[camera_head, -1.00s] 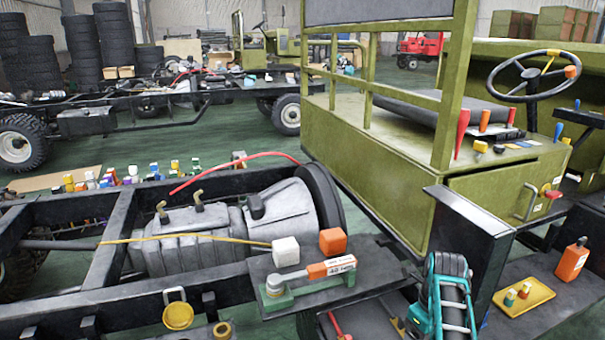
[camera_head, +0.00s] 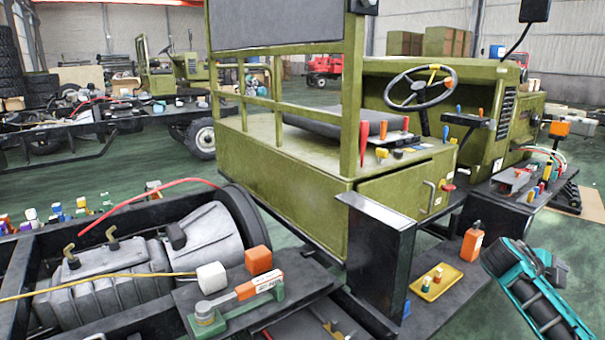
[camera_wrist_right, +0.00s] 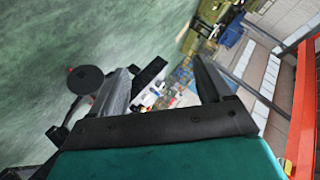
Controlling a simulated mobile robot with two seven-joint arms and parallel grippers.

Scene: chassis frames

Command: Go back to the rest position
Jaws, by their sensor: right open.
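My right arm (camera_head: 535,295), teal and black, shows at the lower right of the head view, to the right of the orange bottle and the yellow tray. Its fingertips cannot be made out there. In the right wrist view my right gripper (camera_wrist_right: 163,66) has its two dark fingers spread apart, with nothing between them. Green floor lies beyond it on the left of that view. My left gripper is not in view.
The dark bench ledge bears an orange bottle (camera_head: 472,242) and a yellow tray (camera_head: 425,292). The olive vehicle body (camera_head: 300,160) and the chassis with its grey gearbox (camera_head: 130,270) stand nearby. An orange-red post (camera_wrist_right: 303,105) rises at the right of the wrist view.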

